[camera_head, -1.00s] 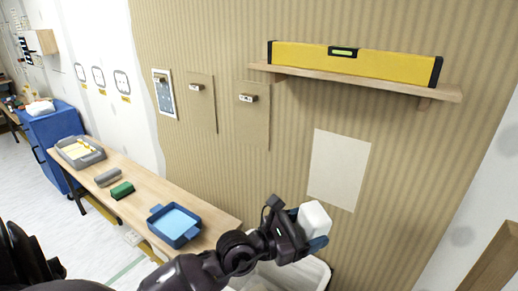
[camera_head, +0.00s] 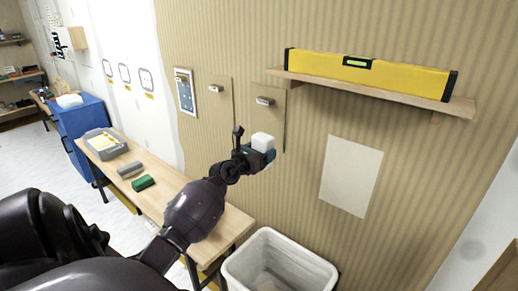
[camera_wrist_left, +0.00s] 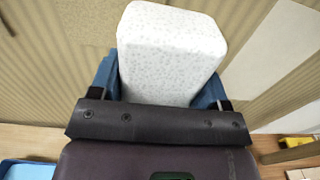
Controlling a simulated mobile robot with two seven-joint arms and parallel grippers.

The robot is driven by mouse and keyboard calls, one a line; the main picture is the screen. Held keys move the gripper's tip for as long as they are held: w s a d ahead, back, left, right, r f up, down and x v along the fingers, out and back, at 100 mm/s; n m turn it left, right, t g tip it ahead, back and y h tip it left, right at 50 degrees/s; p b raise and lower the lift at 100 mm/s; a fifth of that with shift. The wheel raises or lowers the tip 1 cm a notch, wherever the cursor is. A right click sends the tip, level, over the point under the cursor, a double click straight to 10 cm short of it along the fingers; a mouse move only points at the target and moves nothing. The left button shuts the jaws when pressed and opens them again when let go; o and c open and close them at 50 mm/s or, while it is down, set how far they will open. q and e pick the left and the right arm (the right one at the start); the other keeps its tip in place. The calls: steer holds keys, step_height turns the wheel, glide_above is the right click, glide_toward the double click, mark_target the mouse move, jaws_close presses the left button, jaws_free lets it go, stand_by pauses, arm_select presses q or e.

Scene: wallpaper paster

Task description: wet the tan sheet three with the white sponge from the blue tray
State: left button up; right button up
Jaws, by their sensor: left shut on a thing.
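My left gripper (camera_head: 262,152) is shut on the white sponge (camera_head: 263,141), held in front of the wall. The sponge fills the upper middle of the left wrist view (camera_wrist_left: 172,55) between blue fingers. Two tan sheets with small clips hang on the striped wall, one (camera_head: 219,112) left of the sponge and one (camera_head: 272,108) just behind and above it. A paler cream sheet (camera_head: 350,176) hangs to the right. I cannot tell which is sheet three. The blue tray (camera_wrist_left: 24,170) shows at the lower left of the left wrist view; my arm hides it in the head view. My right gripper is not in view.
A yellow level (camera_head: 365,73) lies on a wooden shelf (camera_head: 390,98) above the cream sheet. A white bin (camera_head: 278,265) stands below. The wooden bench (camera_head: 235,222) holds a green brush (camera_head: 144,183), a grey block (camera_head: 130,170) and a grey tray (camera_head: 105,146).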

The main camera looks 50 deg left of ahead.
arm_select(q)
steer(key=shift+a, duration=0.5)
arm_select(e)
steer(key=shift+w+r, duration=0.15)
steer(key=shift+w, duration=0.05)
arm_select(q)
steer(key=shift+r, duration=0.1)
steer(key=shift+p, duration=0.3)
steer(key=shift+w+a+b, duration=0.2)
steer(key=shift+w+b, duration=0.2)
steer(key=shift+w, duration=1.25)
steer(key=shift+w+a+b, duration=0.15)
steer(key=shift+w+b, duration=0.2)
steer(key=shift+w, duration=1.25)
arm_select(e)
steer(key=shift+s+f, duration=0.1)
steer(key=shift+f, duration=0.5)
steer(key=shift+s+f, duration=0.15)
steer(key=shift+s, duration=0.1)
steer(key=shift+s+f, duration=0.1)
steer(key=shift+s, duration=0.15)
arm_select(q)
steer(key=shift+w, duration=0.4)
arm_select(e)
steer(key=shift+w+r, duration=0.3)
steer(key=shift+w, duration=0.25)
